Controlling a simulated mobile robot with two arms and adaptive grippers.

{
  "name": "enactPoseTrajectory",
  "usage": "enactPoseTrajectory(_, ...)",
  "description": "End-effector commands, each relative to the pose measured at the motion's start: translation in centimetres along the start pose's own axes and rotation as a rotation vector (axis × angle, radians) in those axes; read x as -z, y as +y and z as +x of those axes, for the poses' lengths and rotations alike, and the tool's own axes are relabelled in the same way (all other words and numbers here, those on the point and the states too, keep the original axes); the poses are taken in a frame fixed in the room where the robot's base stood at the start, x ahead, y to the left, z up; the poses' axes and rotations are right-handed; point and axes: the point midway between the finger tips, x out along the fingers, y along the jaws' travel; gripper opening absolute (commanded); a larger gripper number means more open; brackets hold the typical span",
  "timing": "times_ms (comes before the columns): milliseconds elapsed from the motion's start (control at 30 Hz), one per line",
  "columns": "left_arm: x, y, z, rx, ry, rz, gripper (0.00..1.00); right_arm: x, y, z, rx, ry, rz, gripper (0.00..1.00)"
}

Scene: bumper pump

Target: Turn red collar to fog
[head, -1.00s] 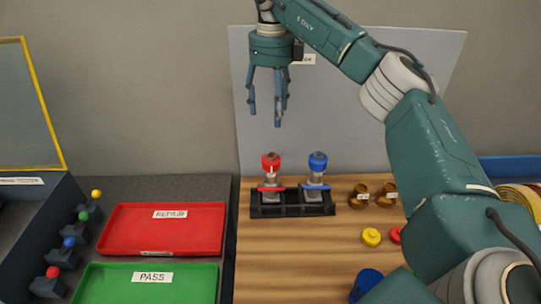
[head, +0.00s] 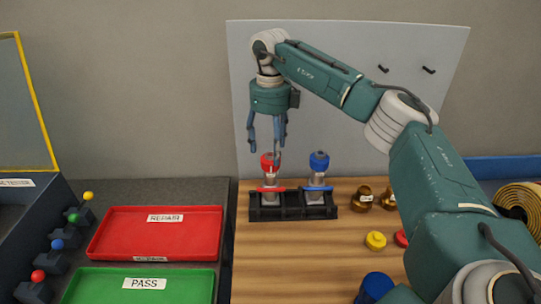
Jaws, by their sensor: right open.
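The red-topped pump bottle (head: 266,182) stands upright in a black rack (head: 293,211) on the wooden bench. Its red collar (head: 273,189) sits below the red head (head: 267,161). A blue-topped bottle (head: 317,181) with a blue collar stands beside it on the right. My right gripper (head: 266,155) points down, open and empty, with its fingertips right at or just above the red head. Whether they touch it cannot be told; one finger overlaps the head in the picture. My left gripper is not in view.
A red REPAIR tray (head: 120,240) and a green PASS tray (head: 100,290) lie to the left. Brass parts (head: 363,198), a yellow cap (head: 375,240) and a blue cylinder (head: 375,286) are on the bench to the right. A grey panel (head: 350,120) stands behind.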

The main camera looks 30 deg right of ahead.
Motion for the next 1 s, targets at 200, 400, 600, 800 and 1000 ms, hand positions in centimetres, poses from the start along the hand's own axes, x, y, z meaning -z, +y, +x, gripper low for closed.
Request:
enactPoseTrajectory(200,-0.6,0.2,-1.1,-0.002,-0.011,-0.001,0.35,0.1,0.0,3.0,0.000,0.003,0.000,0.63)
enactPoseTrajectory(400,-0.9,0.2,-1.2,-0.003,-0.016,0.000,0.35,0.1,0.0,4.0,0.000,0.000,0.000,0.63)
enactPoseTrajectory(600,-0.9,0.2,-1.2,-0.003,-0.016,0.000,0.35,0.0,0.0,4.0,0.000,0.000,0.000,0.63)
enactPoseTrajectory(800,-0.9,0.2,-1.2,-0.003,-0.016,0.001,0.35,0.0,0.0,4.0,0.000,0.000,0.001,0.28)
enactPoseTrajectory(1000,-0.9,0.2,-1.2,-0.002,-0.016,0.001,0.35,0.0,0.0,4.0,0.000,0.000,-0.002,0.17)
